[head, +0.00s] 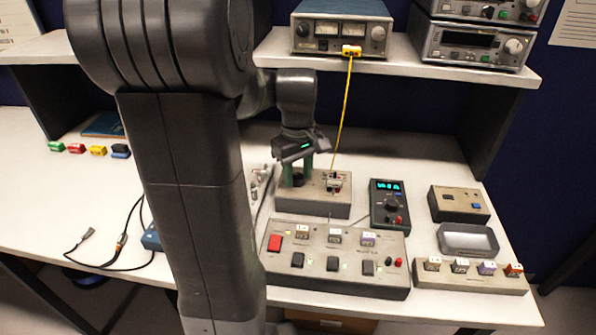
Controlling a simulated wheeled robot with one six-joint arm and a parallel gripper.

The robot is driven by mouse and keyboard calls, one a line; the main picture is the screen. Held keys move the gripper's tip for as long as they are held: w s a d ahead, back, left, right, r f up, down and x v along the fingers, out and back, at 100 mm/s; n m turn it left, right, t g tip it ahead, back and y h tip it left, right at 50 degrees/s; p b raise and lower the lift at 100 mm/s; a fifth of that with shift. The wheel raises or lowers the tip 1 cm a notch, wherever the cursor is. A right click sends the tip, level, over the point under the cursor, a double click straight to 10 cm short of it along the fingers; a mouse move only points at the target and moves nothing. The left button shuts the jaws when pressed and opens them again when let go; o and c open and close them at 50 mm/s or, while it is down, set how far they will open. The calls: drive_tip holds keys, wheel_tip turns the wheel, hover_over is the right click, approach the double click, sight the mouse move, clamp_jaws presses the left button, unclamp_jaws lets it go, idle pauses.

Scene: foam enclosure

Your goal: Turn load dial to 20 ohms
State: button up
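My gripper (298,168) points down over the beige box (312,207) in the middle of the bench. Its two greenish fingers are apart, one on each side of a black knob (298,180) on the box's top left. I cannot tell whether they touch the knob. The knob's pointer and any scale marks are hidden or too small to read, so its setting is unclear. A dark handheld-style unit (389,206) with a lit cyan display and its own round knob stands to the right. No readable label shows which knob is the load dial.
A yellow cable (344,110) runs from the shelf instrument (341,29) down to the beige box. A sloped switch panel (335,258) stands in front. A grey tray (468,240) and a block strip (470,276) lie right. Loose black leads (122,240) lie left.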

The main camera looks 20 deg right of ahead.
drive_tip(key=c, duration=0.7)
drive_tip(key=m+p, duration=0.1)
drive_tip(key=m, duration=0.2)
drive_tip(key=shift+r+m+p, duration=0.1)
drive_tip(key=shift+m+p, duration=0.2)
drive_tip(key=shift+m, duration=0.1)
drive_tip(key=shift+m+p, duration=0.65)
drive_tip(key=shift+m, duration=1.75)
drive_tip(key=o, duration=1)
